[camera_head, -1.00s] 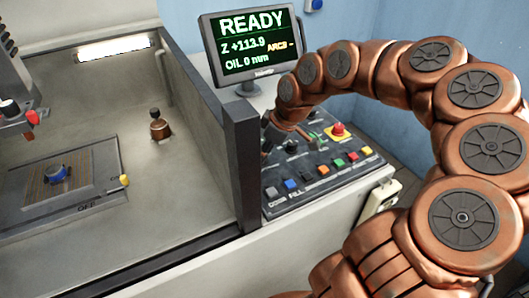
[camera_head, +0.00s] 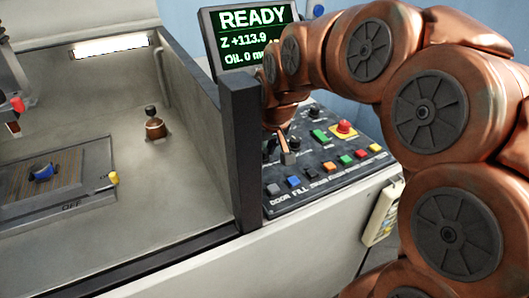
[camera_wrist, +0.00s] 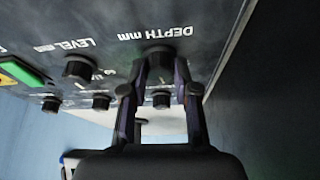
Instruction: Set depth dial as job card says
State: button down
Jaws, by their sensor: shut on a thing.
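The depth dial (camera_wrist: 160,54) is a dark round knob under the upside-down label "DEPTH mm" in the wrist view. My gripper (camera_wrist: 160,80) has one finger on each side of the dial and is shut on it. In the head view my gripper (camera_head: 284,152) reaches down to the left part of the dark control panel (camera_head: 345,185), and the dial is hidden there. The dial's setting is not readable. No job card can be made out.
A level dial (camera_wrist: 79,68), smaller knobs and a green switch (camera_wrist: 22,72) are beside the depth dial. Coloured buttons and a red emergency stop (camera_head: 344,127) are on the panel. A screen (camera_head: 240,42) reads READY. A dark tank post (camera_head: 240,150) stands close left.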

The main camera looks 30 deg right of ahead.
jog(key=shift+a+m+h+b, duration=0.1)
jog(key=shift+m+h+b, duration=0.3)
jog(key=shift+m, duration=0.5)
jog(key=c, duration=0.9)
grip_release()
jog(key=shift+r, duration=0.1)
jog(key=v, duration=1.1)
jog(key=shift+r, duration=0.4)
jog(key=shift+s, duration=0.1)
